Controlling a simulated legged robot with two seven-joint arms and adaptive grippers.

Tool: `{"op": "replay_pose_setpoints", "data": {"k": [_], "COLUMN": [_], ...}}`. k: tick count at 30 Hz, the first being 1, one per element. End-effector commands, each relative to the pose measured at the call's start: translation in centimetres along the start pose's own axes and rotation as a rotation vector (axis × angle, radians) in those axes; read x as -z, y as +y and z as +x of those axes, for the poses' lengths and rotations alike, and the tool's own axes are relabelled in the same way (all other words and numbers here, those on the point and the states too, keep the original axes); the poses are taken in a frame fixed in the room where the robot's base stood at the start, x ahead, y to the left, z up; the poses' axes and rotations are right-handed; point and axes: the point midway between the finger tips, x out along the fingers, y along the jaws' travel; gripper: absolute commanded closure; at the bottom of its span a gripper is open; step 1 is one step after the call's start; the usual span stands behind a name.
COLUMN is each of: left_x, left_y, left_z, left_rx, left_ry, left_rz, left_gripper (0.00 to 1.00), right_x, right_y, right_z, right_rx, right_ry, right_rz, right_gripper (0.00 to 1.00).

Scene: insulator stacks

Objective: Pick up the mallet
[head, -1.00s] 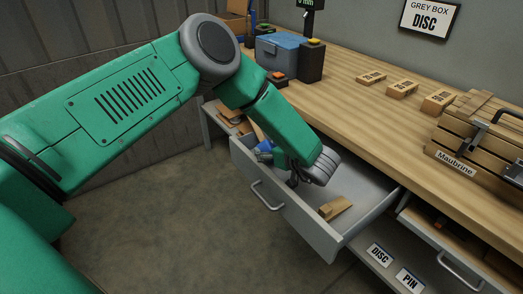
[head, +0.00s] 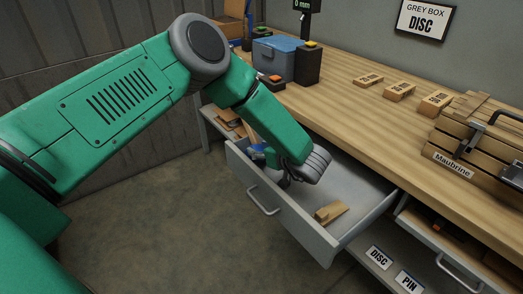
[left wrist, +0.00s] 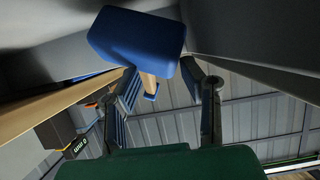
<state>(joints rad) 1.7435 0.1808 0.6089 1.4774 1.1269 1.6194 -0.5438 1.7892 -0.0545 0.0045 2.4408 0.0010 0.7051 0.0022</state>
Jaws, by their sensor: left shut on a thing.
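The mallet shows in the left wrist view, with a blue block head (left wrist: 138,38) and a pale wooden handle (left wrist: 148,82). My left gripper (left wrist: 165,92) has a finger on either side of the handle and is shut on the mallet, with the head beyond the fingertips. In the head view my left gripper (head: 285,181) is over the open drawer (head: 362,190), partly hidden by its own wrist. A bit of blue (head: 257,149) shows beside it, mostly covered. My right gripper is in neither view.
A wooden wedge-like block (head: 331,213) lies in the drawer's front part. The bench (head: 350,110) overhangs the drawer's back. On it stand a blue-lidded grey box (head: 276,57), several small wooden blocks (head: 399,91) and a wooden crate (head: 465,150).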

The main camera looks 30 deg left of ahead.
Motion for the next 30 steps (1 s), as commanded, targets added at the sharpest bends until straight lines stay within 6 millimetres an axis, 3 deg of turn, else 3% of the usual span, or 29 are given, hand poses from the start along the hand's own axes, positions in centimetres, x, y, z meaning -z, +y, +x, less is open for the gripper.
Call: {"op": "replay_pose_setpoints", "data": {"k": [6,11,23,26,30], "left_x": [4.7,7.0,8.1,8.2,8.2], "left_y": [0.0,0.0,0.1,0.0,0.1], "left_z": [-2.1,-3.4,-3.9,-3.9,-3.9], "left_rx": [-0.004,-0.004,-0.005,-0.005,-0.006], "left_ry": [0.005,0.007,0.008,0.008,0.008], "left_rz": [-0.007,-0.006,-0.006,-0.007,-0.007], "left_gripper": [1.00,1.00,1.00,0.70,0.21], "right_x": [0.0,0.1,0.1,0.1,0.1], "right_y": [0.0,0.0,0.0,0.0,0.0], "right_z": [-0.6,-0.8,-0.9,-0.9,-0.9], "right_rx": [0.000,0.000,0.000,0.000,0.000], "right_ry": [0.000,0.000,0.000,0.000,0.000], "right_rz": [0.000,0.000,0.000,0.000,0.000], "right_gripper": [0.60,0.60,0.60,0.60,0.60]}}
